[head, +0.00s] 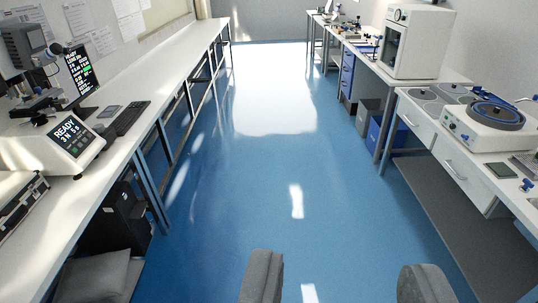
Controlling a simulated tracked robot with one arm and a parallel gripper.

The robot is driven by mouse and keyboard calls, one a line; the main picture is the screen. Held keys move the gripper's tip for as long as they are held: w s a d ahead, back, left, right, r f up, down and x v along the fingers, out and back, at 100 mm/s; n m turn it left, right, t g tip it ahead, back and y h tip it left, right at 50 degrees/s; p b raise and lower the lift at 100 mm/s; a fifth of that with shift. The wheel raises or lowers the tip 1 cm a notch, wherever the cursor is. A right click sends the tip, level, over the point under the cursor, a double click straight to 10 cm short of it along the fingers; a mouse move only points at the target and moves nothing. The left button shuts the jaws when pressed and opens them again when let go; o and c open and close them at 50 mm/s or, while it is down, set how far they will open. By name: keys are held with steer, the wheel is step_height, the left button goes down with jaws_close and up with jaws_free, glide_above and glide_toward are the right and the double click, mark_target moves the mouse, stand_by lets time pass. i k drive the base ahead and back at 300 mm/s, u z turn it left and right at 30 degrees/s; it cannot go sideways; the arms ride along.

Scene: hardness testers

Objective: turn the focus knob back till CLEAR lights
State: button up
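A hardness tester (38,152) stands on the left bench, at the left edge of the head view. Its slanted front panel (70,133) reads READY with a smaller line under it. A dark monitor (80,66) behind it shows lines of text and one green patch; the text is too small to read fully. A small dark round part (56,48) shows at the tester's head, but I cannot tell whether it is the focus knob. No CLEAR light can be made out. My gripper (342,284) shows two grey fingers wide apart at the bottom, empty, over the floor, far from the tester.
The blue aisle floor (250,180) is clear between the benches. A keyboard (128,117) lies on the left bench (165,75). A dark computer case (120,218) and a grey stool (95,278) are below it. The right bench holds a polishing machine (490,130) and a white cabinet (422,42).

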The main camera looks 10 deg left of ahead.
mark_target(99, 129)
steer(key=i, duration=2.55)
steer(key=u, duration=1.1)
steer(key=i, duration=0.9)
steer(key=u, duration=1.05)
steer(key=i, duration=0.4)
steer(key=u, duration=0.1)
steer(key=k, duration=0.85)
steer(key=u, duration=0.15)
steer(key=i, duration=0.85)
steer(key=z, duration=0.1)
